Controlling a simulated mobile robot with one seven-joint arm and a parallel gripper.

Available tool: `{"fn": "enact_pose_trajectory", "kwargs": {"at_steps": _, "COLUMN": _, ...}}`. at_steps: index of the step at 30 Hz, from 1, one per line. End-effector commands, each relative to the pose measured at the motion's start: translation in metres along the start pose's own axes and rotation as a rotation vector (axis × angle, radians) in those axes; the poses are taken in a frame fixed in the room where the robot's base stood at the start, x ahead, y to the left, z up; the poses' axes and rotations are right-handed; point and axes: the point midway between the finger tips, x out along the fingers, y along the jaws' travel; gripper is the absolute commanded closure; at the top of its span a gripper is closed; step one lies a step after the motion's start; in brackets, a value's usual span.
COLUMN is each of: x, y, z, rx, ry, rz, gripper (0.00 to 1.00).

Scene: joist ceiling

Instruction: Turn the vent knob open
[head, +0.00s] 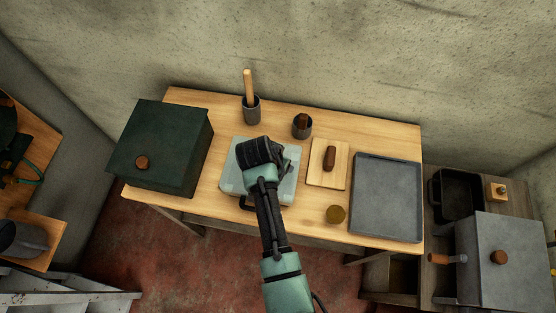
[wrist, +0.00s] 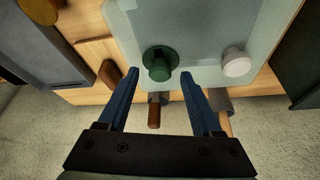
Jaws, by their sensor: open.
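A pale grey-green, flat-topped box (head: 233,180) stands in the middle of the table, partly hidden by my arm. In the wrist view its top (wrist: 205,25) carries a dark green knob (wrist: 157,68) on a round green base and a white knob (wrist: 236,64) to the right. I cannot tell by marking which is the vent knob. My gripper (wrist: 159,75) is open, its two blue fingers pointing at the box, with the green knob showing between the fingertips. Contact cannot be told. In the head view my gripper (head: 264,152) is above the box and hides both knobs.
A dark green box (head: 165,130) with a brown knob stands left. Two cups, one with a wooden stick (head: 248,85), stand behind. A board (head: 340,150) with a brown-handled piece, a brass round piece (head: 335,214) and a grey tray (head: 388,190) lie right.

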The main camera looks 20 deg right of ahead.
Motion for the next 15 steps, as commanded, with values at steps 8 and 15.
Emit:
{"fn": "enact_pose_trajectory", "kwargs": {"at_steps": 8, "x": 0.0005, "y": 0.0, "z": -0.0002, "rx": 0.0, "ry": 0.0, "rz": 0.0, "gripper": 0.39}}
{"fn": "enact_pose_trajectory", "kwargs": {"at_steps": 15, "x": 0.0003, "y": 0.0, "z": -0.0002, "rx": 0.0, "ry": 0.0, "rz": 0.0, "gripper": 0.82}}
